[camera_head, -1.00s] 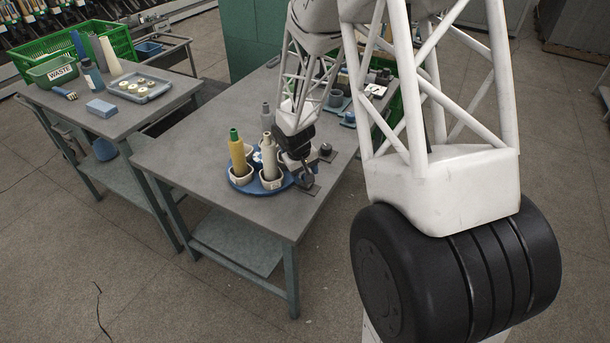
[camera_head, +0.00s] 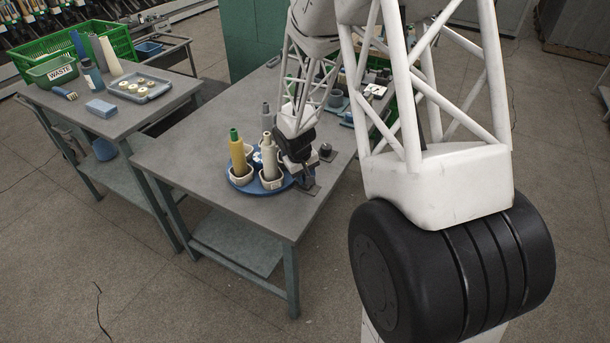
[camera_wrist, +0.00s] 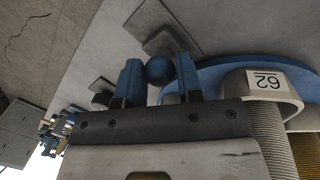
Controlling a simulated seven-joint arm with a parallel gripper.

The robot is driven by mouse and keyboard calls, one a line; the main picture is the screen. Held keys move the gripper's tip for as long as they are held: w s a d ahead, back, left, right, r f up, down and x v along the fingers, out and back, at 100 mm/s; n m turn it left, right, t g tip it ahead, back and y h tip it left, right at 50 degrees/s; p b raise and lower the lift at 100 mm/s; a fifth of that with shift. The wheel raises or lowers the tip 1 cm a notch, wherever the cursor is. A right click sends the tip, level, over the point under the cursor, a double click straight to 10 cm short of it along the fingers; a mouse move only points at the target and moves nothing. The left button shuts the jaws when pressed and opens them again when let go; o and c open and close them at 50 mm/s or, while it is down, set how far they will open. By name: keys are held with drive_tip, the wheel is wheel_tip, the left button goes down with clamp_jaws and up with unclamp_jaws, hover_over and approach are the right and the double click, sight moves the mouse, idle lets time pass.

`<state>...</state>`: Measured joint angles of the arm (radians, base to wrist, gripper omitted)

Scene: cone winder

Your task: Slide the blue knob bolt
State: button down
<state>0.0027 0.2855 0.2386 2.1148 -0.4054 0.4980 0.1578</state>
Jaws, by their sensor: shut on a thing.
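The blue round knob (camera_wrist: 159,70) of the bolt shows in the wrist view, between the two blue fingers of my gripper (camera_wrist: 160,78). The fingers are shut on it from both sides. The knob is beside a grey metal plate (camera_wrist: 178,40) on the table top. In the head view my gripper (camera_head: 305,182) is low over the table, at the right edge of the blue round turntable (camera_head: 239,182). The knob cannot be made out there, and most of the bolt is hidden by the gripper.
The turntable carries white cups with a yellow cone (camera_head: 238,155) and a cream cone (camera_head: 269,158), close to my gripper. A cup label (camera_wrist: 266,81) reads 62. A dark post (camera_head: 326,150) stands just right. The front left table top (camera_head: 190,150) is clear.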

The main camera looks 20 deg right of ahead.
drive_tip(key=shift+s+d, duration=1.2)
drive_tip(key=shift+s, duration=0.05)
drive_tip(key=c, duration=0.8)
unclamp_jaws()
drive_tip(key=shift+r, duration=0.15)
drive_tip(key=r, duration=0.3)
drive_tip(key=a+r, duration=0.1)
drive_tip(key=r, duration=0.3)
drive_tip(key=shift+s+a+r, duration=0.15)
drive_tip(key=shift+a+r, duration=0.05)
